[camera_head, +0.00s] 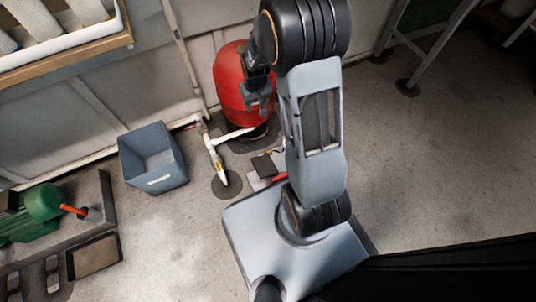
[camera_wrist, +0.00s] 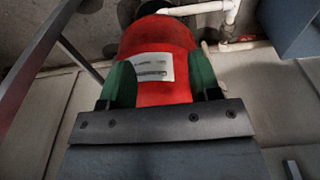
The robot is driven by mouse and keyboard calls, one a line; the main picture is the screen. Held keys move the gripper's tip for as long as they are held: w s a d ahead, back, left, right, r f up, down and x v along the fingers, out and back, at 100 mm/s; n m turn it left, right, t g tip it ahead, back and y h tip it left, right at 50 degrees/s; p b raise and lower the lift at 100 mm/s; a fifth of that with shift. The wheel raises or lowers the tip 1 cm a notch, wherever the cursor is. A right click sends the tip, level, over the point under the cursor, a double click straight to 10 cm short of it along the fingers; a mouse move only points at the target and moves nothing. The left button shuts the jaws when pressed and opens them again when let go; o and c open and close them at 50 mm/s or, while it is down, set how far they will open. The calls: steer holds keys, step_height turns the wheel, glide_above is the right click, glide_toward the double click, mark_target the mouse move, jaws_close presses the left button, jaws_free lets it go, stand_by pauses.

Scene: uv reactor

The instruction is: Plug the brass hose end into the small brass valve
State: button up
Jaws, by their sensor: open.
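My gripper (camera_head: 254,97) is in front of the red tank (camera_head: 231,84), under my dark wrist joint. In the wrist view its two green-padded fingers (camera_wrist: 161,76) are spread wide with nothing held between them. The red tank, with a white label (camera_wrist: 152,67), shows beyond and between the fingers there. I cannot tell from these views whether the gripper touches the tank. I cannot make out the brass hose end or the small brass valve in either view; they may be hidden behind my arm or too small to tell.
A white pipe (camera_head: 214,153) with a branch stands beside the tank's base. A blue-grey bin (camera_head: 152,160) stands left of it by the wall. Green equipment (camera_head: 40,203) is at lower left. A white tray (camera_head: 60,50) is at upper left.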

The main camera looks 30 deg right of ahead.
steer(key=w+d+f+g, duration=0.1)
steer(key=w+d+f, duration=0.15)
steer(key=f, duration=1.15)
glide_above(268, 152)
step_height(268, 152, down, 12)
steer(key=r, duration=0.1)
steer(key=shift+w+f+p, duration=0.2)
steer(key=shift+w+p, duration=0.15)
steer(key=shift+p, duration=0.1)
step_height(268, 152, down, 9)
steer(key=b, duration=0.3)
steer(key=shift+r+b, duration=0.2)
steer(key=shift+b, duration=0.15)
steer(key=f+b, duration=0.2)
steer(key=f, duration=0.1)
steer(key=f+b, duration=0.1)
steer(key=f, duration=0.1)
steer(key=shift+s+f, duration=0.15)
steer(key=shift+s, duration=0.25)
